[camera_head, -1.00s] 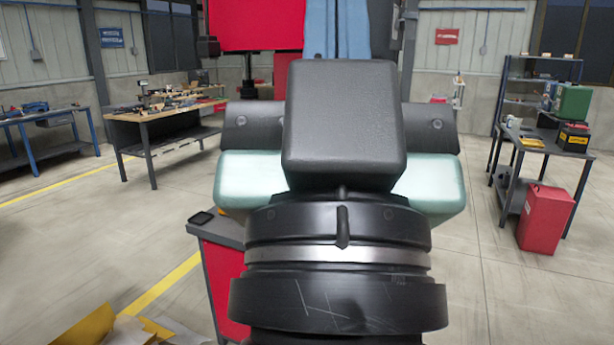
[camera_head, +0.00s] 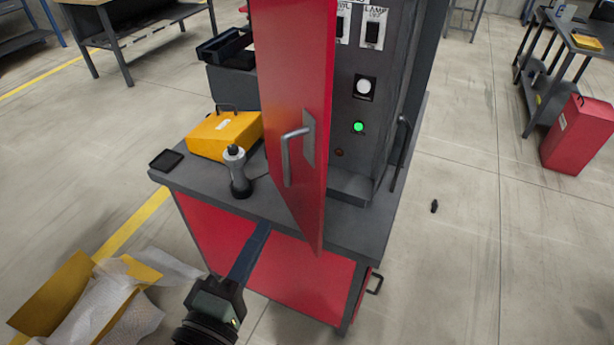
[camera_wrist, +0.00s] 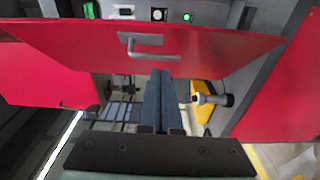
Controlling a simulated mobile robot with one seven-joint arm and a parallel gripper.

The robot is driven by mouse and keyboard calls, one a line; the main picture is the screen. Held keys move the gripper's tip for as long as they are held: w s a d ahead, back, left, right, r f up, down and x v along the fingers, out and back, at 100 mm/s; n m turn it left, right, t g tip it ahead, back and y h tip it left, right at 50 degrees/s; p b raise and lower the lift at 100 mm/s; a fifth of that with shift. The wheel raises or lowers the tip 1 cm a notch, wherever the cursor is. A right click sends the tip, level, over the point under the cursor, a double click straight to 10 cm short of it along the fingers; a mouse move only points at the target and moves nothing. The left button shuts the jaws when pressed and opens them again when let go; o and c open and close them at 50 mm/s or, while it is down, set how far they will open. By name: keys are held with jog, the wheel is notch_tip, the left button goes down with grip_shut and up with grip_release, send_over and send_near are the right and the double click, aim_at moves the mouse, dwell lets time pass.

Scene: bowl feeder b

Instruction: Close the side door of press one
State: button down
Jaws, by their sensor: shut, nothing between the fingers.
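The side door (camera_head: 292,90) of the press is a tall red panel. In the head view it stands open, swung out from the grey press body (camera_head: 375,60), with a grey bar handle (camera_head: 290,155) on its face. The door also fills the upper part of the wrist view (camera_wrist: 225,50), with the handle (camera_wrist: 150,48) just beyond my fingertips. My gripper (camera_head: 264,228) is shut and empty, its dark blue fingers low and left of the door's lower end. In the wrist view the fingertips (camera_wrist: 160,74) overlap the door; I cannot tell whether they touch it.
A yellow case (camera_head: 225,135), a grey and black hand tool (camera_head: 238,172) and a small black tray (camera_head: 166,160) are on the grey cabinet top. An open carton (camera_head: 75,300) lies on the floor at left. A red box (camera_head: 578,135) stands right; floor between is mostly clear.

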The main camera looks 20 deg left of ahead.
jog(key=p, duration=0.3)
send_near(315, 167)
jog(key=w+a, duration=0.2)
jog(key=a, duration=0.1)
jog(key=w+d, duration=0.1)
jog(key=w+d+p, duration=0.1)
jog(key=w, duration=0.1)
jog(key=shift+r+p, duration=0.1)
jog(key=shift+p, duration=0.2)
jog(key=shift+w+d, duration=0.3)
jog(key=shift+w, duration=0.1)
jog(key=shift+w, duration=0.15)
